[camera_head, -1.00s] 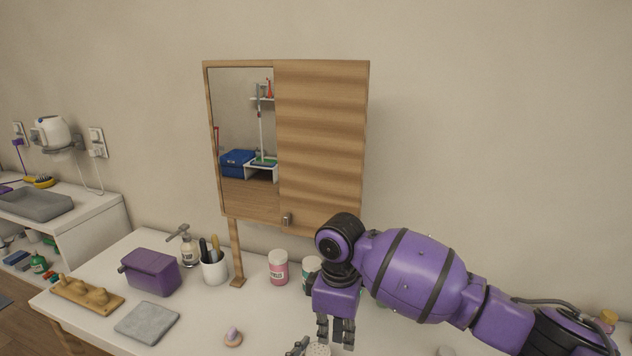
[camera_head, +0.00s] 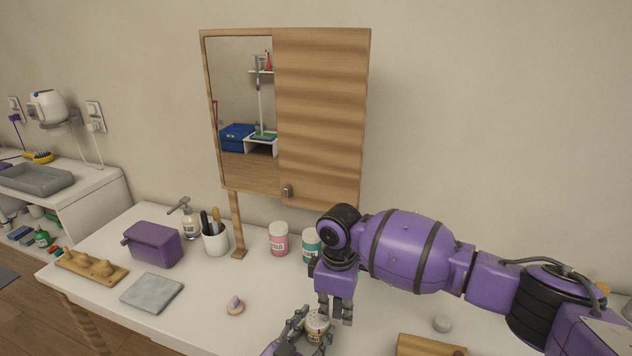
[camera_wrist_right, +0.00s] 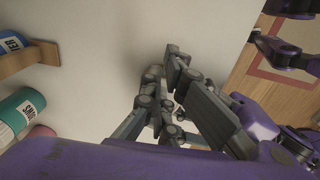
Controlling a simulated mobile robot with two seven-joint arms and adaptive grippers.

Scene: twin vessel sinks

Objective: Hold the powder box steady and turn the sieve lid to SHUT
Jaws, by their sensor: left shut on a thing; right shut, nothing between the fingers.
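The powder box (camera_head: 318,338) is a small round container with a pale, dotted sieve lid (camera_head: 316,318), at the bottom centre of the head view. My left gripper (camera_head: 306,331) comes in from the lower left and is shut on the powder box. My right gripper (camera_head: 335,316) points down just right of the lid, close to it; I cannot tell whether it touches. It is shut and empty, and its fingers also show in the right wrist view (camera_wrist_right: 165,70). The lid's SHUT mark is too small to read. The box is hard to make out in the right wrist view.
A pink jar (camera_head: 279,240) and a teal jar (camera_head: 311,245) stand behind the grippers, under a wooden mirror cabinet (camera_head: 320,115). The white counter (camera_head: 205,310) between is mostly clear.

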